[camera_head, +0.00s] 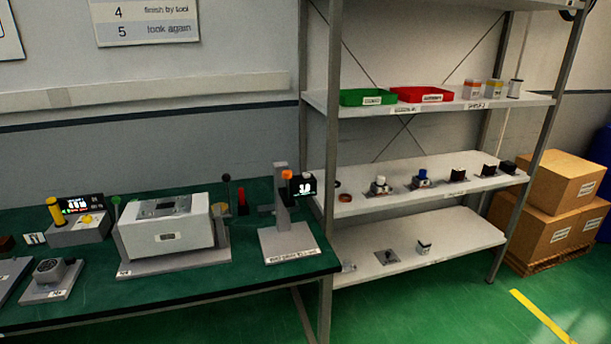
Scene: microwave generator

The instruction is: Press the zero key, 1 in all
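No key marked zero can be made out at this size. On the green bench (215,282), a grey upright stand (285,238) at the right end carries a small black display (303,186) with lit digits and an orange part beside it. At the left, a grey unit (80,232) has a dark lit readout (79,204), a yellow post and a yellow knob (88,218). Between them, a white box-shaped device (166,234) with a dark panel on top sits on a grey plate. My gripper is not in this view.
A grey dial unit (53,272) sits near the bench's front left. A metal shelf rack (420,196) stands right of the bench, with a green tray (367,97), a red tray (422,95) and several small parts. Cardboard boxes (555,205) stand at the far right. Green floor in front is clear.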

